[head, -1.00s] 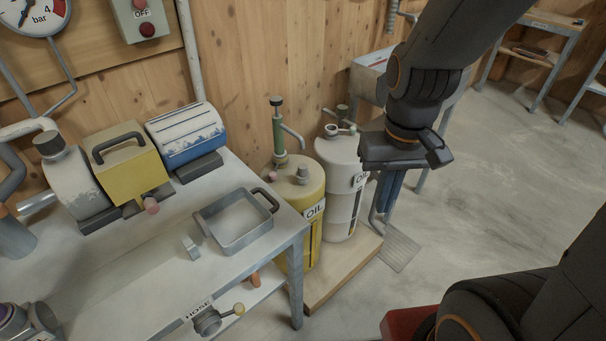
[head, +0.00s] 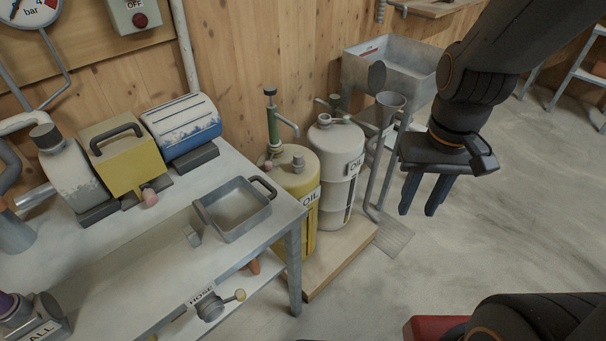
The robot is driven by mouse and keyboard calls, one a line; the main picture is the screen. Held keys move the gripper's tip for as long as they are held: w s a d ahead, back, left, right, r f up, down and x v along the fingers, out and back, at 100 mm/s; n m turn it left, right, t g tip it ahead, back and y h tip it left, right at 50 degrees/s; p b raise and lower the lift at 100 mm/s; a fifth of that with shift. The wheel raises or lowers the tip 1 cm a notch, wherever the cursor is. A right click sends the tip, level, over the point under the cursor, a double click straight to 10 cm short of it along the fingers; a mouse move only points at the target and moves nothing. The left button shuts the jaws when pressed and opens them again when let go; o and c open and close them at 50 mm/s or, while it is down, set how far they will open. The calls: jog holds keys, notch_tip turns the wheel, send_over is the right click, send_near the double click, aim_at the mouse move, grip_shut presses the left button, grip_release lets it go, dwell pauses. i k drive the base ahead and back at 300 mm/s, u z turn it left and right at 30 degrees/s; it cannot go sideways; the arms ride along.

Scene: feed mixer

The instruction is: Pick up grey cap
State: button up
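A small grey cap (head: 298,161) sits on top of the yellow oil drum (head: 281,217), beside the green hand pump (head: 272,124). A darker grey cap (head: 45,136) tops the pale worn housing at the left of the bench. I cannot tell from the picture which of them the task names. My gripper (head: 418,211) points down in the air, to the right of both oil drums and apart from them. Its two dark fingers are spread with nothing between them.
The white oil drum (head: 333,175) stands next to the yellow one on a wooden platform (head: 335,260). A funnel on a stand (head: 389,104) and a grey sink (head: 400,65) are behind. The bench (head: 130,265) holds a square tray (head: 238,237).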

aim_at(298, 162)
jog(key=k, duration=0.6)
jog(key=u, duration=0.9)
jog(key=i, duration=1.05)
